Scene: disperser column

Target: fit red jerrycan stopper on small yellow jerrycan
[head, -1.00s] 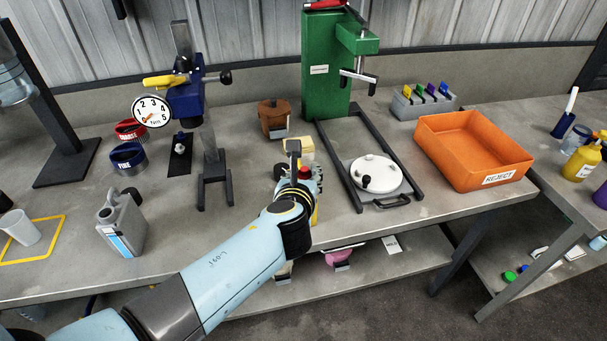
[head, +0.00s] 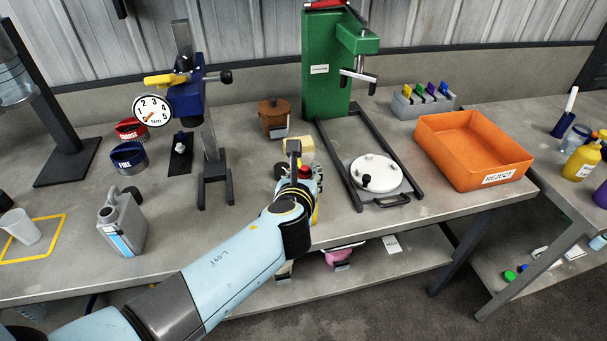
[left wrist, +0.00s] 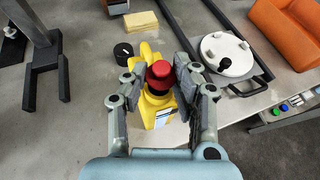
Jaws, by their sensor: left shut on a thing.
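The red jerrycan stopper (left wrist: 160,74) is between the fingers of my left gripper (left wrist: 161,80), which is shut on it. The stopper also shows as a red spot in the head view (head: 304,172). The small yellow jerrycan (left wrist: 147,112) stands upright on the bench, directly beneath the stopper in the left wrist view. The stopper and fingers hide most of its mouth, so I cannot tell whether the stopper is seated or just above it. In the head view my left gripper (head: 303,174) and arm cover most of the jerrycan. My right gripper is not in view.
A black cap (left wrist: 123,51) and a yellow sponge-like block (left wrist: 141,20) lie behind the jerrycan. A white round lid (head: 376,174) on a dark frame is to the right, before the green press (head: 326,75). A grey jerrycan (head: 122,222) stands left.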

